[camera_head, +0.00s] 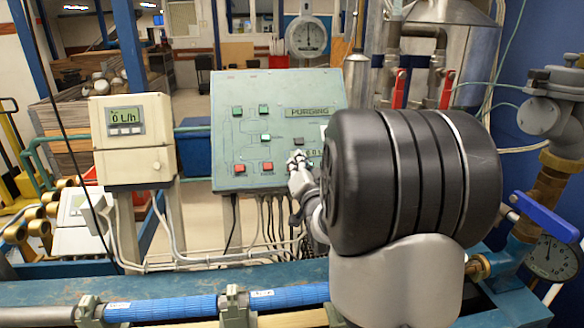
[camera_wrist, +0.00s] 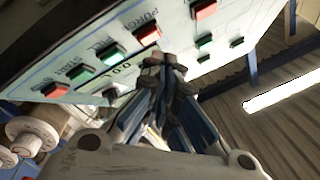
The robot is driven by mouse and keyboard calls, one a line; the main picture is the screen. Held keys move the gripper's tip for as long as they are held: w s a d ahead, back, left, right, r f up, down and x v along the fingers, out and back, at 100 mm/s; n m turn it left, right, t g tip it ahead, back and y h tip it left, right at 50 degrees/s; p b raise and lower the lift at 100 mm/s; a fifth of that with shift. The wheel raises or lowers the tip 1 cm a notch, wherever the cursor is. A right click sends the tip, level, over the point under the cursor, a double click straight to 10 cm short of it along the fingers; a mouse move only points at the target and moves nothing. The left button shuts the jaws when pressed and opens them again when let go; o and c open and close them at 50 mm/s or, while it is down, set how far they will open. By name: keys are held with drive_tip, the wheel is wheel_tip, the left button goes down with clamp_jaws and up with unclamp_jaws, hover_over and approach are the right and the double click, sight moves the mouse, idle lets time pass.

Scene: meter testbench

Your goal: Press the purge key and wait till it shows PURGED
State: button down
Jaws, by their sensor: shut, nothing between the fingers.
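The green sloped control panel (camera_head: 232,135) stands in the middle of the head view. Its upper display (camera_head: 310,113) reads PURGING. My gripper (camera_head: 298,160) is shut and empty, with its fingertips at the panel's lower right. In the wrist view my gripper (camera_wrist: 165,68) is close to the panel face, just below a red key (camera_wrist: 147,35) beside lettering that starts PURG. I cannot tell whether the tips touch a key. My fingers hide part of the panel there. A small numeric display (camera_wrist: 118,70) lies left of the fingertips, partly covered.
A white meter (camera_head: 133,130) reading 0 L/h stands left of the panel. Red-handled valves (camera_head: 399,88) and a round gauge (camera_head: 306,37) are behind. A blue-handled valve (camera_head: 543,215) is at right.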

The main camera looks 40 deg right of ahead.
drive_tip(key=shift+s+a+r+p, duration=0.25)
drive_tip(key=shift+s+a+r, duration=0.2)
drive_tip(key=shift+s+r, duration=0.35)
drive_tip(key=shift+s+a+r+p, duration=0.25)
drive_tip(key=shift+s+a+r, duration=0.2)
drive_tip(key=shift+s+r, duration=0.3)
idle(2.5)
